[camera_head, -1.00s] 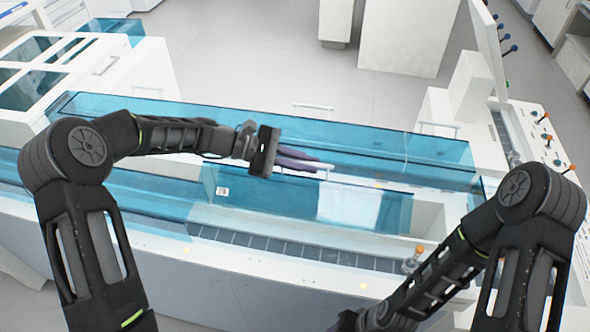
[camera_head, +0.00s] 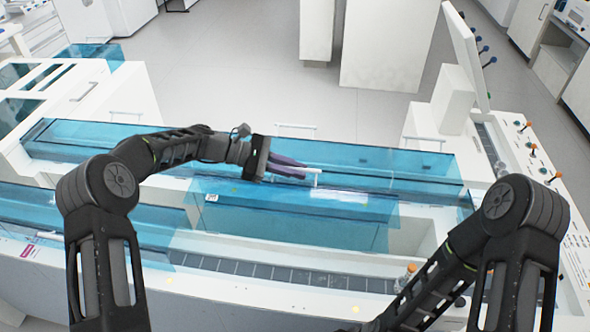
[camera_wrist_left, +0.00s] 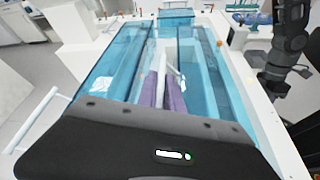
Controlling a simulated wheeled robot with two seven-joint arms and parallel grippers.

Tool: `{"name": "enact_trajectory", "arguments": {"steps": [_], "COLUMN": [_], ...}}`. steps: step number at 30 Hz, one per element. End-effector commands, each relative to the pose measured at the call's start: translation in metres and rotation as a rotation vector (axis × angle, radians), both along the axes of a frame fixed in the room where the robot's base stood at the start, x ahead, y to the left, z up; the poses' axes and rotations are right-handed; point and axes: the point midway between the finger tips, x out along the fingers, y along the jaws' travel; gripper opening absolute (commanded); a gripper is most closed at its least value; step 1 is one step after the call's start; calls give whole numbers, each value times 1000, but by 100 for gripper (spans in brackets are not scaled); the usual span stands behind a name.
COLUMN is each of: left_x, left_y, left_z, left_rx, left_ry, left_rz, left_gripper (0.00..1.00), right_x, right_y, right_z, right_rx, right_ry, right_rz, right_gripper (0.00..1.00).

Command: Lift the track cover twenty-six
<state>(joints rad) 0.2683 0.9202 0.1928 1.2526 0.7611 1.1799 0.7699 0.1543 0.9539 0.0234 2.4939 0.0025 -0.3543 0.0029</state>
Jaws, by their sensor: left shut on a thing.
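The track cover is a clear blue box lid with a small white label (camera_head: 290,218) in the head view, over the front track. A white handle bar (camera_head: 317,177) stands at its rear edge; the bar also shows in the wrist view (camera_wrist_left: 162,62). My left gripper (camera_head: 303,171) is shut on this handle with its purple fingers, which also show in the wrist view (camera_wrist_left: 162,90). Pale track interior shows below the cover's front edge, and the cover looks raised. The number twenty-six is not readable. My right arm reaches the lower edge of the head view; its fingers are not clear.
Another long blue cover (camera_head: 100,140) with white handles runs behind, and a blue cover (camera_head: 90,208) adjoins at left. A dark segmented track strip (camera_head: 260,271) runs along the front. A white monitor (camera_head: 465,50) and an orange-capped knob (camera_head: 410,268) stand at right.

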Motion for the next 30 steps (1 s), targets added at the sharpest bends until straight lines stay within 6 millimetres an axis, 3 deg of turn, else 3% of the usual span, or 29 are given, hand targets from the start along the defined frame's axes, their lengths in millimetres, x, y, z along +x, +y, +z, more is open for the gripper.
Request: {"name": "enact_trajectory", "arguments": {"steps": [4,5,12,23,30], "left_x": [0,0,0,0,-1], "left_y": [0,0,0,5,37], "left_z": [0,0,0,1,12], "left_rx": [1,1,0,0,0], "left_ry": [0,0,0,-2,-3], "left_rz": [-1,-1,0,2,5], "left_gripper": [0,13,32,32,32], "right_x": [0,0,0,0,1], "right_y": [0,0,0,0,0], "right_z": [0,0,0,-2,-10], "right_rx": [0,0,0,0,2], "right_ry": [0,0,0,0,-4], "right_rz": [0,0,0,0,1], "right_gripper": [36,36,36,36,36]}}
